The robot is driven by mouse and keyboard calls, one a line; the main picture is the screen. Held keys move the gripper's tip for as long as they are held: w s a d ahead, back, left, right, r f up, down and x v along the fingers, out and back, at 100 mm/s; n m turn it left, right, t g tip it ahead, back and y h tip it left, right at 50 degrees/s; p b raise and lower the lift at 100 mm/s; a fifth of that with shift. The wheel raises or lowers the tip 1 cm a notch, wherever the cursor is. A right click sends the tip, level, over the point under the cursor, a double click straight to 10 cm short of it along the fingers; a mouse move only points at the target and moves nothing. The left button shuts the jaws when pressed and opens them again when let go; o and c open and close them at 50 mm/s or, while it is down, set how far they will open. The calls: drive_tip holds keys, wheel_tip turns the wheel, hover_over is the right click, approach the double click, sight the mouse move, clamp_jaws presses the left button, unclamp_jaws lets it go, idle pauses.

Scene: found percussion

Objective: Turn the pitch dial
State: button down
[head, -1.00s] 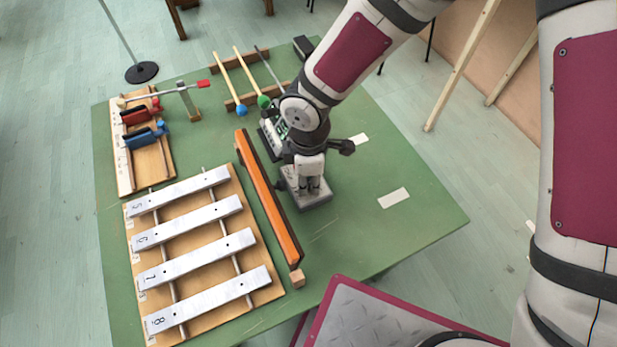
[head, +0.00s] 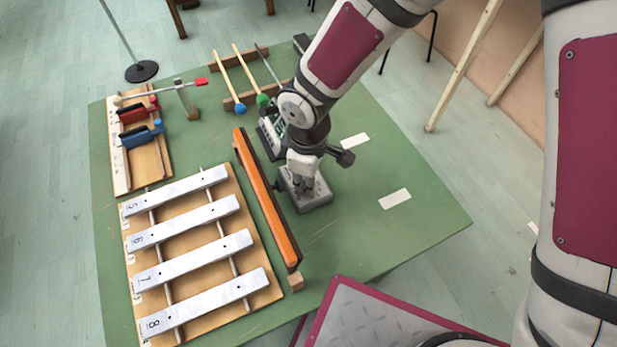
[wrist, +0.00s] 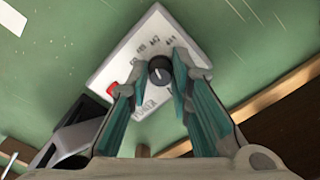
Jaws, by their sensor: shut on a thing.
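The pitch dial (wrist: 160,70) is a small black round knob with a pale pointer line. It sits on a light grey box (wrist: 128,58) with printed pitch marks and a red button (wrist: 113,89). In the head view the box (head: 318,199) stands on the green table right of the orange-brown bar. My gripper (wrist: 157,80) points down over the box, its fingers closed around the dial, one on each side. In the head view my gripper (head: 304,182) hides the dial.
A long orange-brown bar (head: 268,200) lies close left of the box. A metal-bar xylophone (head: 195,252) is farther left. Mallets (head: 225,78) rest behind, near a dark device (head: 270,138). The green table (head: 370,235) is mostly clear to the right.

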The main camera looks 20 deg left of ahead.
drive_tip(key=shift+m, duration=0.6)
drive_tip(key=c, duration=1.4)
unclamp_jaws()
wheel_tip(320, 180, up, 12)
